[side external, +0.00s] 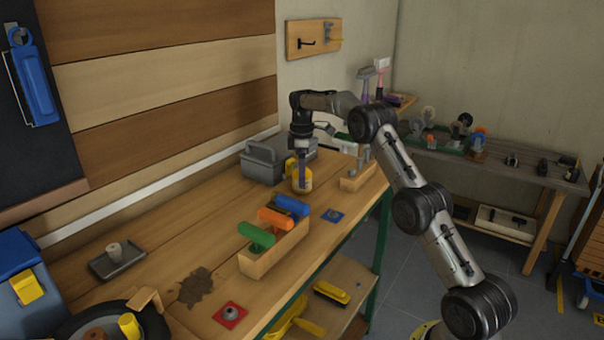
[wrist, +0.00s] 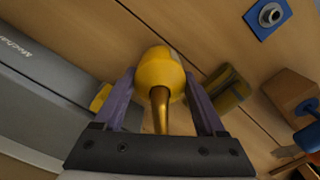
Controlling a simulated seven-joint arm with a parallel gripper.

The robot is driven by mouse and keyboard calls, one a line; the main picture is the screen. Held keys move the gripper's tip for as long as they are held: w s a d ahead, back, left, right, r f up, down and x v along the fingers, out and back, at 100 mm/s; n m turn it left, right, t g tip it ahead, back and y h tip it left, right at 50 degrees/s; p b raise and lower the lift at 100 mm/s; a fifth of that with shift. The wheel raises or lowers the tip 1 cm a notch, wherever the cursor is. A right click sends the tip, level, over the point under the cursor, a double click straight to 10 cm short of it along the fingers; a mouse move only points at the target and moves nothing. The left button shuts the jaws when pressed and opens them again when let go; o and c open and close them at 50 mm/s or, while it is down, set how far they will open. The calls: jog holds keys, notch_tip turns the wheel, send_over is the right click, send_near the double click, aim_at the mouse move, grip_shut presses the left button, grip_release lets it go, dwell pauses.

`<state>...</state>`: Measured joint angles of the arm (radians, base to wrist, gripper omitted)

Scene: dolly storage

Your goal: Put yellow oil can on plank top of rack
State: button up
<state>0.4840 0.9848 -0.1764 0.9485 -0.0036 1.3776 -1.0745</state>
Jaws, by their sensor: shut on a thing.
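The yellow oil can (side external: 302,183) is at the far part of the wooden workbench. The wrist view shows its round yellow body (wrist: 158,70) and brass spout (wrist: 160,110) between my two fingers. My gripper (side external: 302,166) points down and is shut on the can. I cannot tell whether the can touches the bench or hangs just above it. A low wooden rack with a plank top (side external: 545,180) stands along the back right wall, though I cannot be sure it is the rack named.
A grey toolbox (side external: 262,163) stands close left of the can. A wooden box with colored handles (side external: 262,262) and a blue plate (side external: 333,215) lie nearer. A smaller wooden block (side external: 352,181) is to the right. Several items crowd the rack's left part.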

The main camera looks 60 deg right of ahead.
jog(key=shift+f, duration=0.1)
jog(key=o, duration=1.5)
